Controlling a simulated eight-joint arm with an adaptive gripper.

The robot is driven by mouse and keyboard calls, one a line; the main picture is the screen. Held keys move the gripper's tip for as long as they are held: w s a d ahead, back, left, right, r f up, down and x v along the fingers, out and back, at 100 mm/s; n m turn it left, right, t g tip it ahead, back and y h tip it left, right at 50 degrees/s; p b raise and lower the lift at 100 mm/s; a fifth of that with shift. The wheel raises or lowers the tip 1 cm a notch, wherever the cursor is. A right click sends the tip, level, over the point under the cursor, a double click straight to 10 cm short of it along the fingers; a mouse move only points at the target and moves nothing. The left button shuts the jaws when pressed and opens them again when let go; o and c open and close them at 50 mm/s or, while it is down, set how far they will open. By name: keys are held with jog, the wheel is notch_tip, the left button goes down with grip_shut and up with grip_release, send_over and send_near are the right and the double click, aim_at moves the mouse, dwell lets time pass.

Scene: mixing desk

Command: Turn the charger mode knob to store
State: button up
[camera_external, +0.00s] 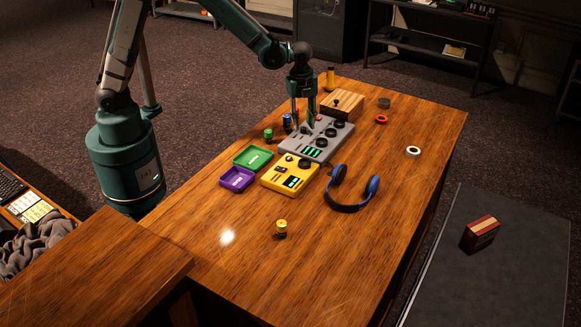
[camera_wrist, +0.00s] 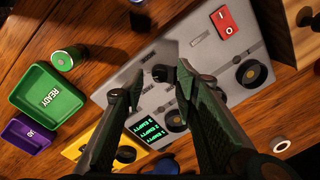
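A grey panel (camera_external: 345,129) stands on the desk with black knobs, sliders and a green display (camera_external: 311,153). In the wrist view the panel (camera_wrist: 190,28) has a red rocker switch (camera_wrist: 223,19), and display lines that seem to read "EMPTY". My gripper (camera_external: 303,121) points down over the panel. In the wrist view my gripper (camera_wrist: 159,84) is open, its fingers apart and nothing held. A small black knob (camera_wrist: 160,73) appears between the fingertips; contact cannot be told. Larger black knobs (camera_wrist: 250,73) lie to the right, one partly hidden by the right finger. No "store" label is readable.
A yellow device (camera_external: 272,181) with knobs and a display sits in front of the panel. Green (camera_external: 243,163) and purple (camera_external: 230,183) trays lie left. Blue headphones (camera_external: 372,187) lie right. A wooden box (camera_external: 351,104) stands behind. Small cylinders (camera_external: 281,228) stand around. The front desk is mostly clear.

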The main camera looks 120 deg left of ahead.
aim_at(302, 128)
notch_tip(302, 128, up, 10)
jog(key=shift+s+d+r, duration=0.15)
jog(key=shift+d, duration=0.05)
dwell(0.3)
dwell(0.4)
jog(key=s+d+r+n+t, duration=0.1)
jog(key=s+d+r+n, duration=0.3)
jog(key=d, duration=0.7)
jog(key=s+d+r+m+t, duration=0.1)
jog(key=d+r+t, duration=0.1)
jog(key=d+r, duration=0.75)
jog(key=s+d+f+n+t, duration=0.1)
jog(key=s+d+n+t, duration=0.1)
jog(key=s+d, duration=0.5)
jog(key=s+d+f+n+t, duration=0.1)
jog(key=s+d+f+n, duration=0.1)
jog(key=s+d, duration=0.6)
jog(key=d, duration=0.6)
jog(key=shift+d+n+t, duration=0.2)
jog(key=shift+n+t, duration=0.2)
